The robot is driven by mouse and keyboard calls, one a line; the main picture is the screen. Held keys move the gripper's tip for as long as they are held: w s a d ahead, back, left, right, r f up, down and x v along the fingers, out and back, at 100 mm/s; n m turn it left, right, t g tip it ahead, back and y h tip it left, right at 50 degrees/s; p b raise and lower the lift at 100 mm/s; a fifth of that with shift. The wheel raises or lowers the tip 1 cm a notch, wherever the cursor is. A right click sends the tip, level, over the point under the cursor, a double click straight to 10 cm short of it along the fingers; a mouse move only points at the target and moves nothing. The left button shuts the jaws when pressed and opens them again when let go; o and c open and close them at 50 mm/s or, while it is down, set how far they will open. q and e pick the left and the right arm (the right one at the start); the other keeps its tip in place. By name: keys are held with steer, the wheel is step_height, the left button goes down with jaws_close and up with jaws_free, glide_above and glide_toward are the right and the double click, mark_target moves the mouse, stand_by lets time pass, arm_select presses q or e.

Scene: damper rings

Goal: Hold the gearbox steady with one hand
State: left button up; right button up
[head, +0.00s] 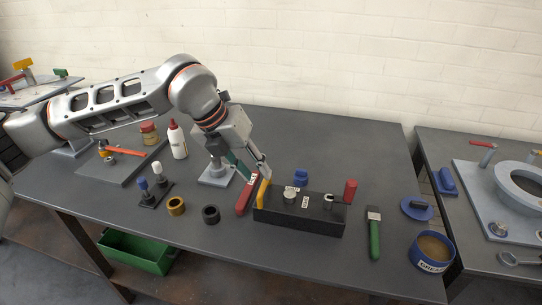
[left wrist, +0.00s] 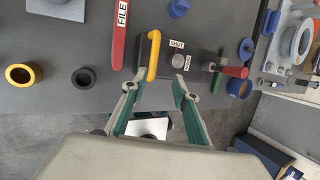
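The gearbox appears to be the long black box (head: 300,222) at the front middle of the table. It has a yellow handle (head: 263,191) at its left end, a silver knob (head: 290,193) and white labels on top. The box also shows in the left wrist view (left wrist: 205,57), with the yellow handle (left wrist: 154,56) upright in the picture. My left gripper (head: 257,180) is above the box's left end, close to the yellow handle. In the left wrist view its fingers (left wrist: 156,88) are spread with nothing between them. Whether they touch the box is unclear. My right gripper is in neither view.
A red-handled file (head: 246,195) lies just left of the box. A black ring (head: 211,215) and a brass ring (head: 176,206) lie further left. A green-handled tool (head: 374,236) and blue tin (head: 431,251) are further right.

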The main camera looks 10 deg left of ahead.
mark_target(264, 182)
arm_select(q)
steer(key=shift+n+y, duration=0.3)
steer(key=w+f+b, duration=0.1)
steer(key=f, duration=0.1)
steer(key=w+f+b, duration=0.1)
steer(key=f, duration=0.1)
steer(key=w+d+f+b, duration=0.1)
steer(key=f+b, duration=0.1)
steer(key=shift+w+f, duration=0.25)
steer(key=shift+f, duration=0.05)
steer(key=shift+w+d+f, duration=0.15)
steer(key=shift+d+f, duration=0.05)
steer(key=shift+f, duration=0.35)
steer(key=shift+w, duration=0.1)
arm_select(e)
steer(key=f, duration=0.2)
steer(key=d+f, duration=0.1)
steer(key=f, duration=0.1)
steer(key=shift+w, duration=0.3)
arm_select(q)
jaws_close()
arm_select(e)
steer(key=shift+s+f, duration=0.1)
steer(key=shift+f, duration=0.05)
arm_select(q)
steer(key=shift+f, duration=0.1)
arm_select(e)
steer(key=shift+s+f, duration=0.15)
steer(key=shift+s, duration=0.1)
